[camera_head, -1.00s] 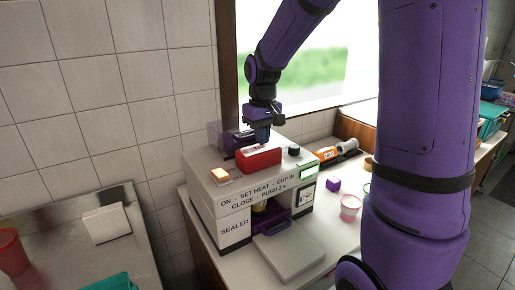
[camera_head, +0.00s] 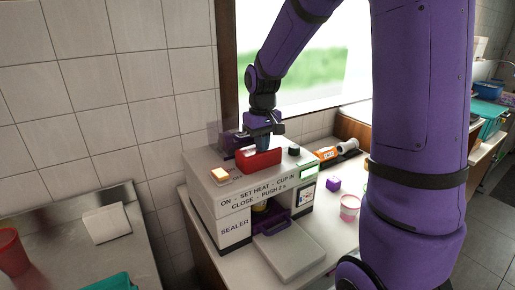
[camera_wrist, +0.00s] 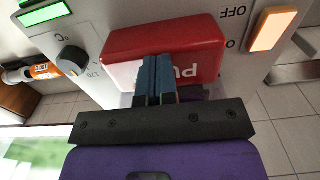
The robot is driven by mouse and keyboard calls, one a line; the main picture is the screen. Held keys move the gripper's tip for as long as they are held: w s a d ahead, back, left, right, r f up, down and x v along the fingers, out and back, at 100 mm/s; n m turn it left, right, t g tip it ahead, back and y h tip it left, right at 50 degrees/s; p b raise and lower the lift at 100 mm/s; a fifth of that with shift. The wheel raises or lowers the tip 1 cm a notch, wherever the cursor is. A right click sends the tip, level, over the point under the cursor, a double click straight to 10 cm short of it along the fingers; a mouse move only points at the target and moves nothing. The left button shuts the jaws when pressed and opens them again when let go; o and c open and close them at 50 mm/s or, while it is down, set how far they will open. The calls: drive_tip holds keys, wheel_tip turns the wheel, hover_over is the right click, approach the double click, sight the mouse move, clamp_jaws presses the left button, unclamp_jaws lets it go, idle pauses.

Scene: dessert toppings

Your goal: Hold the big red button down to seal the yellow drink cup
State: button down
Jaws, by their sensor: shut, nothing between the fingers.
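The white sealer (camera_head: 235,228) stands on the counter, with the big red button (camera_head: 258,161) on its top. In the wrist view the red button (camera_wrist: 190,38) shows part of a white label. My gripper (camera_head: 262,146) is shut and empty, pointing down over the button. In the wrist view its blue fingertips (camera_wrist: 157,62) overlap the button's labelled face; I cannot tell whether they press it. A bit of yellow, likely the drink cup (camera_head: 260,207), shows inside the sealer behind the purple drawer (camera_head: 292,206); most of it is hidden.
An orange lit switch (camera_head: 220,174), a green display (camera_head: 309,171) and a black knob (camera_head: 294,151) sit near the button.

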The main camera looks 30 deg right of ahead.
drive_tip(key=shift+f, duration=1)
drive_tip(key=shift+s+f, duration=0.25)
drive_tip(key=shift+f, duration=0.05)
idle(0.6)
drive_tip(key=shift+s, duration=0.15)
idle(1.7)
drive_tip(key=shift+s+r, duration=0.4)
drive_tip(key=shift+s, duration=0.35)
drive_tip(key=shift+s+r, duration=0.35)
drive_tip(key=shift+s, duration=0.35)
drive_tip(key=shift+r, duration=0.1)
wheel_tip(320, 180, up, 8)
drive_tip(key=shift+s, duration=0.4)
drive_tip(key=shift+s, duration=0.1)
